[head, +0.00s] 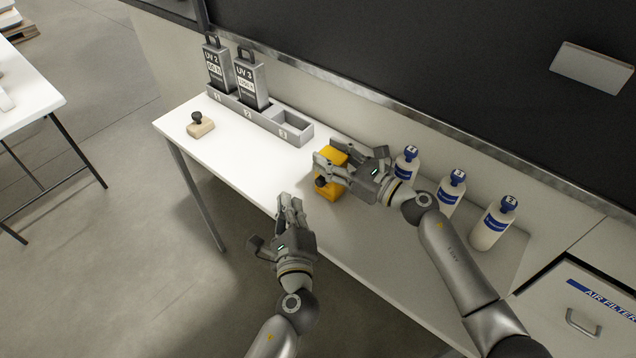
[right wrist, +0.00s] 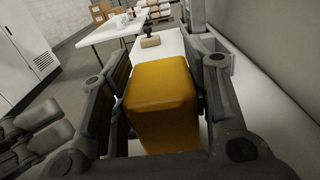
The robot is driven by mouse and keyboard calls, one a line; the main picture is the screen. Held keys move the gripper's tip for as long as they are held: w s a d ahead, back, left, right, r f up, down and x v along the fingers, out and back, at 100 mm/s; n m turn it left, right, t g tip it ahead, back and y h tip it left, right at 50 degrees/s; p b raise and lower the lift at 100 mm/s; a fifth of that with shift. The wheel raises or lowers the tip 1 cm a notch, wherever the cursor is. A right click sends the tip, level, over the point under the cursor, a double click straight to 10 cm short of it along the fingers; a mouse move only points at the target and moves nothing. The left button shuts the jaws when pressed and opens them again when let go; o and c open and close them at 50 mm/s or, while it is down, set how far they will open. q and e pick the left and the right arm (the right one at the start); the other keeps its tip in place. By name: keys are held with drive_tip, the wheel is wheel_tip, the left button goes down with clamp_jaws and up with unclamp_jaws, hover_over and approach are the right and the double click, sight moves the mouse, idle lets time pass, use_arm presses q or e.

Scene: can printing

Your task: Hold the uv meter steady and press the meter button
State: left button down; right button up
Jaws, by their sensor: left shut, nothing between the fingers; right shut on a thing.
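The yellow uv meter (head: 333,158) is on the white table in the head view, and it fills the middle of the right wrist view (right wrist: 160,95). My right gripper (head: 329,170) is shut on it, with a finger on each side. A dark round knob (head: 321,182) shows at the meter's near side in the head view; I cannot tell for sure whether it is the button. My left gripper (head: 291,205) is shut and empty at the table's front edge, below and left of the meter and apart from it.
A wooden stamp (head: 200,127) sits at the left. Several white bottles (head: 450,190) stand at the right.

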drive_tip(key=o, duration=1.2)
